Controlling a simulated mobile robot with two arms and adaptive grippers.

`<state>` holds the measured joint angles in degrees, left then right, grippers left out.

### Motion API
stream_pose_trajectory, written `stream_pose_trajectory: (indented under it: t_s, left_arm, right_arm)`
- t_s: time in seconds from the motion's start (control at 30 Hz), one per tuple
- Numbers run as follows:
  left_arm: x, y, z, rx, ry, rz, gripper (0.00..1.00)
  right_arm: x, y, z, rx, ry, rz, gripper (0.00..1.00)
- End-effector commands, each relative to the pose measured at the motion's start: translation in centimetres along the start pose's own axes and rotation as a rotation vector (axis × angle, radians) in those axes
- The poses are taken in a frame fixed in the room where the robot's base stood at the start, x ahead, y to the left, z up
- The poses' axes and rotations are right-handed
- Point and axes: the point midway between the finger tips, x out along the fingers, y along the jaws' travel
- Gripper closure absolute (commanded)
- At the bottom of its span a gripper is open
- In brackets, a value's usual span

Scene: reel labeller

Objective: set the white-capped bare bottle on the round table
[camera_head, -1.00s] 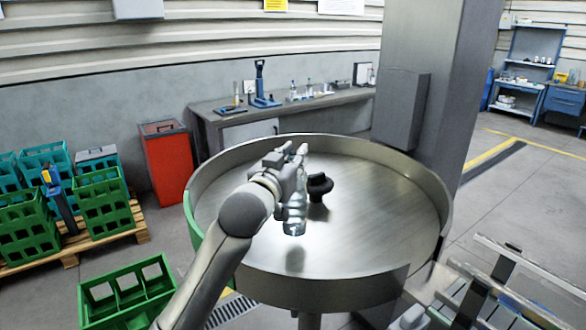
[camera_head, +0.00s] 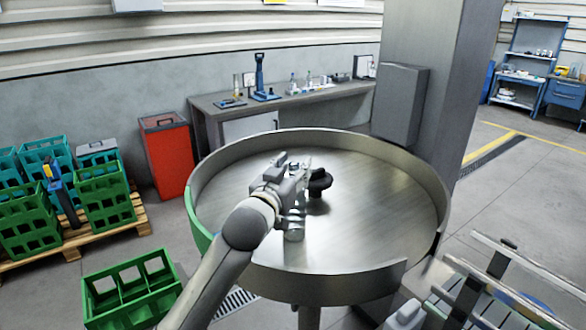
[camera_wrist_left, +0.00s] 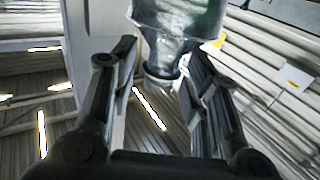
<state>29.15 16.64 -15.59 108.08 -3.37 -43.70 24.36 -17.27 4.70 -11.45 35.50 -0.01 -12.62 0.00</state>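In the left wrist view the clear bottle body (camera_wrist_left: 178,18) is at the top and narrows to a neck between my left gripper's two fingers (camera_wrist_left: 160,62). The fingers look spread, with a gap beside the neck at the left. My right gripper is not in view.
A raised metal rim (camera_head: 330,288) surrounds the table. The table's right half is clear. Green crates (camera_head: 131,290) and a red bin (camera_head: 167,158) stand left; a conveyor (camera_head: 500,290) is at lower right.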

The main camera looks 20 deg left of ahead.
Motion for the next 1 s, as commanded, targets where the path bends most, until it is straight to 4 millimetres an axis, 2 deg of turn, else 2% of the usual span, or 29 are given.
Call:
stream_pose_trajectory:
  t_s: [0.27,0.37,1.0]
  left_arm:
    - [0.0,0.0,-0.3,0.000,0.001,0.000,0.57]
    - [-0.8,0.0,-0.1,0.000,0.001,0.001,0.57]
    - [-10.5,0.0,-0.1,0.000,0.001,0.002,0.57]
  right_arm:
    - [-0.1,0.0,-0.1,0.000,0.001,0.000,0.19]
    - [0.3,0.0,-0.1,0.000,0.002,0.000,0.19]
    - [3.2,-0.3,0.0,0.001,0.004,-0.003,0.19]
